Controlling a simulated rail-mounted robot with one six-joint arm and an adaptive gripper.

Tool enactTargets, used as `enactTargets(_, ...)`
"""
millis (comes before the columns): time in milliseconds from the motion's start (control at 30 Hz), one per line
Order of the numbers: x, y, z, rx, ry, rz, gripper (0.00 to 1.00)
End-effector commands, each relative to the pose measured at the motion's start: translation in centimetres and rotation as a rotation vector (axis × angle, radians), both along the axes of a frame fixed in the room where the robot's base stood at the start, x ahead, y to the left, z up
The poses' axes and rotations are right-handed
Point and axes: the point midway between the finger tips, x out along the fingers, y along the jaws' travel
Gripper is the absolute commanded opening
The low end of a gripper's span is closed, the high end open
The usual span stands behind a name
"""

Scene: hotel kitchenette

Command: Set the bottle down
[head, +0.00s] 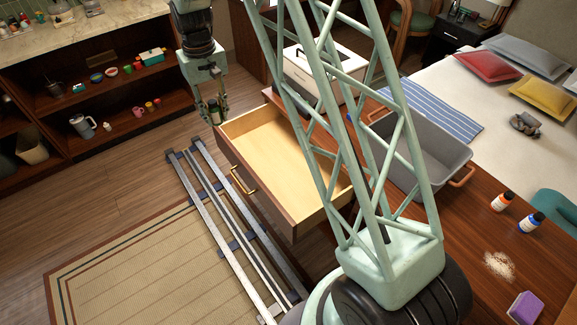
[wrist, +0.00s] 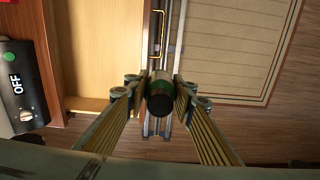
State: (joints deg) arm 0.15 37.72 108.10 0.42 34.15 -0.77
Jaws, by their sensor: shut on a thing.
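My gripper (head: 212,112) hangs at the left, beside the far left corner of the open drawer (head: 290,160). It is shut on a small dark bottle (head: 214,113). In the wrist view the bottle (wrist: 160,98) shows end-on between the fingers, with a black round top and a green band. The bottle is in the air outside the drawer front, above the floor rails. The drawer shows a bare pale wooden bottom.
A grey bin (head: 437,143) and a white appliance (head: 325,75) stand on the counter (head: 450,215). A purple sponge (head: 525,308) and spilled powder (head: 498,265) lie near its front. Metal rails (head: 225,215) run along the floor. Shelves (head: 100,95) with crockery stand at the left.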

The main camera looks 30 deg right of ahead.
Motion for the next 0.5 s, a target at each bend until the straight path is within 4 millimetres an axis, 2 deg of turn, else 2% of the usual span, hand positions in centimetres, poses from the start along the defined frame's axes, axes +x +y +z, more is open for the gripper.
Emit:
enactTargets(267, -1.0, -1.2, -2.2, -0.002, 0.003, 0.077, 0.12)
enactTargets(500, -2.9, -3.4, -6.2, -0.004, 0.003, 0.239, 0.12)
